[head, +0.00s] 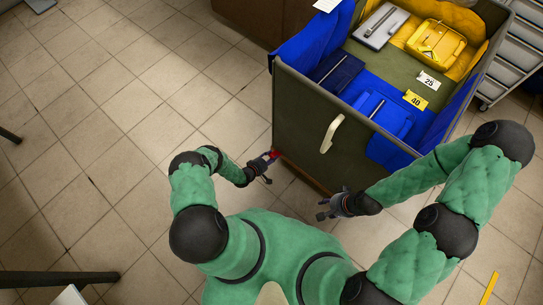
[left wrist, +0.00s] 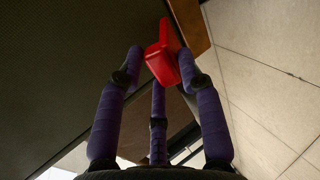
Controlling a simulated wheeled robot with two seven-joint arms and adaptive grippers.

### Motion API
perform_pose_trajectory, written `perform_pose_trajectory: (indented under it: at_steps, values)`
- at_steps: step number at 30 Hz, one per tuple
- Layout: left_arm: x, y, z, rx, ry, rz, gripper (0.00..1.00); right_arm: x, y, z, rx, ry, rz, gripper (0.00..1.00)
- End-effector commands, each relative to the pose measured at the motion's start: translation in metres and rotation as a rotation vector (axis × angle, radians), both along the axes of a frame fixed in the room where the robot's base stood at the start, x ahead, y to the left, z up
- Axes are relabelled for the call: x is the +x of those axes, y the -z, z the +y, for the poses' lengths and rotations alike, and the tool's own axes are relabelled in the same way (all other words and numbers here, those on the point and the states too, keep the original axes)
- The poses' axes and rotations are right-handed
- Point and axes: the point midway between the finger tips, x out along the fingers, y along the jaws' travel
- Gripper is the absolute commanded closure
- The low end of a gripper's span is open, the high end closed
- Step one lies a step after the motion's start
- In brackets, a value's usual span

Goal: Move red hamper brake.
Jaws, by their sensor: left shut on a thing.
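The hamper (head: 303,128) is a large dark green bin with a pale handle on its near side. Its red brake (head: 274,155) shows as a small red patch at the lower left corner. My left gripper (head: 267,164) is at that corner. In the left wrist view the red brake (left wrist: 162,62) is a red lever, and the fingers of my left gripper (left wrist: 163,68) are closed around it. My right gripper (head: 332,206) is empty in front of the hamper's near side, apart from it; its finger opening is too small to judge.
Inside the hamper lie blue and yellow bagged items, a grey flat box (head: 381,25) and cards marked 25 (head: 429,80) and 40 (head: 415,99). The tiled floor (head: 120,110) at left is mostly clear.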

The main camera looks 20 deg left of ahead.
Motion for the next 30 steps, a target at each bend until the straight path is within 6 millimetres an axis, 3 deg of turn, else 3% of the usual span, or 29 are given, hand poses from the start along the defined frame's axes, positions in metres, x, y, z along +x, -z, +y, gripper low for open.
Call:
perform_pose_trajectory:
  at_steps: [11,23,24,26,30]
  values:
    - [-0.0031,0.0071,0.004,-0.04,0.0,-0.128,1.0,0.0,0.0002,0.0,0.0,0.0,0.0,0.6]
    - [-0.0039,0.0069,0.0044,-0.046,0.002,-0.143,1.0,0.0,0.0,0.0,0.0,0.0,0.0,0.6]
    - [-0.004,0.0069,0.0043,-0.046,0.002,-0.143,0.6,0.0,0.0,0.0,0.0,0.0,0.0,0.6]
    - [-0.004,0.007,0.0043,-0.045,0.002,-0.142,0.43,0.0,0.0,0.0,0.0,0.0,0.0,0.6]
    - [-0.0049,0.0077,0.0035,-0.046,0.001,-0.14,0.43,0.0,0.0,0.0,0.0,0.0,0.0,0.6]
